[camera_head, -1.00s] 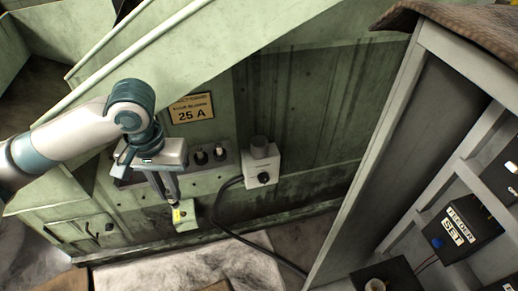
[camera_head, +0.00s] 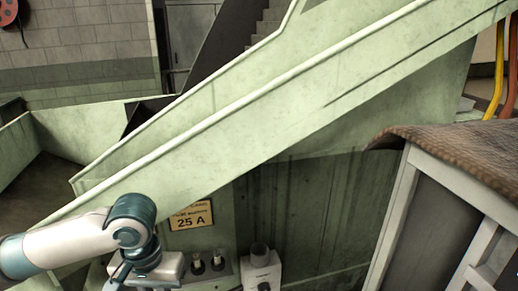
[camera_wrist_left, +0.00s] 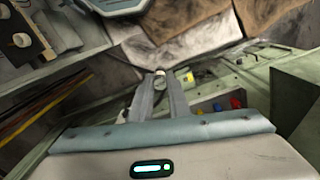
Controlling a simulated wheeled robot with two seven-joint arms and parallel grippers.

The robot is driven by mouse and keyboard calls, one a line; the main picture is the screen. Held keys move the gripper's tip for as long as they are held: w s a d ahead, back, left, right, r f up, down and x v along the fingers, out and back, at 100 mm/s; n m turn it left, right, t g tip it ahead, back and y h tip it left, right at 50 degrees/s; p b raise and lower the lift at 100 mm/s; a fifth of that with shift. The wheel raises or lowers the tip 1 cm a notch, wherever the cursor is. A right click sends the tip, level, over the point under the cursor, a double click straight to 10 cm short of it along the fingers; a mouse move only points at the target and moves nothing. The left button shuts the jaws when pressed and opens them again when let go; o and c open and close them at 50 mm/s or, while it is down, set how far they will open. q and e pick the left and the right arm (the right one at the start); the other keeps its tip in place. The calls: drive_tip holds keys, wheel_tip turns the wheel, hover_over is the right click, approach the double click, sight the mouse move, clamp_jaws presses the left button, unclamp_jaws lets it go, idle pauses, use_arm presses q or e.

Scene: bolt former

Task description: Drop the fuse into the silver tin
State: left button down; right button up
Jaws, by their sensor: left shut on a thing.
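My left gripper (camera_wrist_left: 160,82) points away from the camera in the left wrist view, its fingers shut on a small pale piece, the fuse (camera_wrist_left: 159,75), at the tips. Most of the fuse is hidden by the fingers. In the head view my left arm comes in at the lower left, and the fingers are cut off by the bottom edge. I cannot identify the silver tin for sure in either view. My right gripper is not in view.
A green machine panel (camera_head: 225,235) carries a "25 A" plate (camera_head: 191,215) and dark fittings (camera_head: 217,262). A sloping green guard (camera_head: 250,85) crosses above. A grey cabinet frame (camera_head: 395,215) with a brown cover (camera_head: 455,145) stands at right. Red and blue knobs (camera_wrist_left: 236,102) show in the wrist view.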

use_arm(q)
drive_tip(key=s+f, duration=0.4)
drive_tip(key=f, duration=1.1)
